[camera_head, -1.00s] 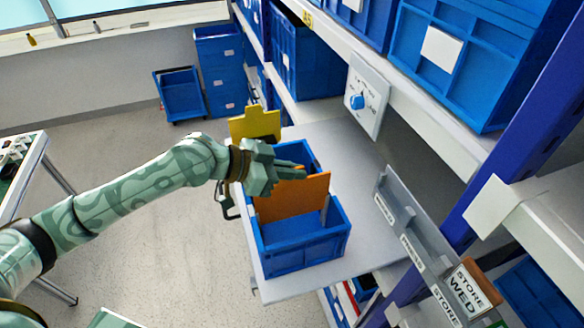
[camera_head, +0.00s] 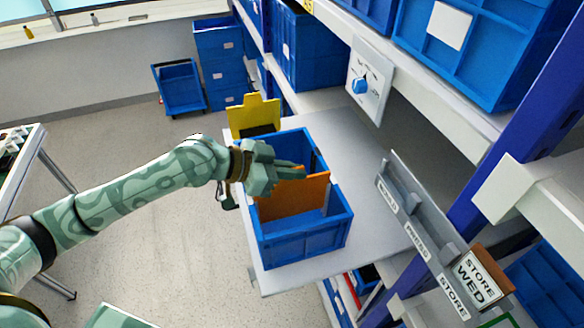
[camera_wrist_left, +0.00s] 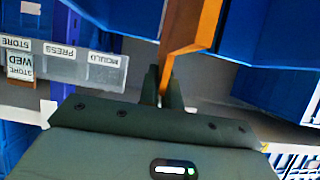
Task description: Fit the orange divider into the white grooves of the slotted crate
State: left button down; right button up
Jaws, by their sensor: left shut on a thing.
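The orange divider (camera_head: 290,200) stands upright across the inside of the blue slotted crate (camera_head: 302,245). Its top edge is close to the rim, and its lower edge is hidden in the crate. A pale groove strip (camera_head: 327,201) shows at its right edge; the left groove is hidden. My left gripper (camera_head: 300,171) is shut on the divider's top edge, above the crate. In the left wrist view the fingers (camera_wrist_left: 166,88) pinch the divider (camera_wrist_left: 190,28). My right gripper is not in view.
The crate stands on a grey shelf board (camera_head: 360,165). A labelled grey rail (camera_head: 412,225) lies right of the crate. Blue bins (camera_head: 490,45) fill the upper shelf.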

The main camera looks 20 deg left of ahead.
aim_at(289, 182)
pick_arm(q)
jog(key=shift+f+b, duration=1.15)
jog(key=shift+f, duration=0.5)
jog(key=c, duration=1.5)
grip_release()
jog(key=v, duration=0.6)
jog(key=shift+a+p, duration=0.2)
jog(key=shift+p, duration=0.15)
jog(key=v, duration=1)
jog(key=shift+p, duration=0.3)
